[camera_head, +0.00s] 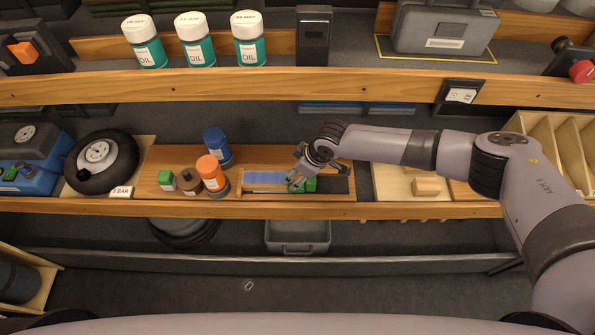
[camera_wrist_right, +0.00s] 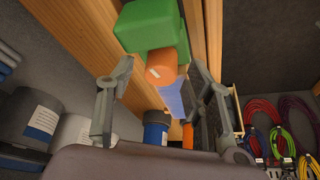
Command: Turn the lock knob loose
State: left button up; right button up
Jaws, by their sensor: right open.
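A green block (camera_wrist_right: 150,28) with a short orange cylinder (camera_wrist_right: 160,70) on it, which looks like the lock knob, shows in the right wrist view. In the head view the green block (camera_head: 311,185) lies on the wooden shelf beside a blue pad, partly covered by my right gripper (camera_head: 295,181); the knob cannot be made out there. In the wrist view the two fingers of my right gripper (camera_wrist_right: 158,92) are spread wide, and the knob appears between them. I cannot tell whether either finger touches it. My left gripper is not in view.
White-capped oil bottles (camera_head: 196,42) stand on the upper shelf. A grey bin (camera_head: 297,236) sits below. Coloured cords (camera_wrist_right: 262,112) hang at the wrist view's right.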

jog(key=shift+c, duration=0.3)
grip_shut()
jog(key=shift+w+f+n+b, duration=0.15)
jog(key=shift+n+b, duration=0.35)
jog(key=shift+b, duration=0.45)
jog(key=n+g+b, duration=0.1)
jog(key=n+b, duration=0.2)
jog(key=b, duration=0.1)
jog(key=shift+n+g+y+b, duration=0.3)
jog(key=shift+g+y+b, duration=0.05)
jog(key=shift+g+y, duration=0.05)
jog(key=shift+r+n+g+b, duration=0.2)
jog(key=shift+n+g+b, duration=0.3)
jog(key=shift+n+b, duration=0.95)
jog(key=shift+o, duration=0.3)
grip_release()
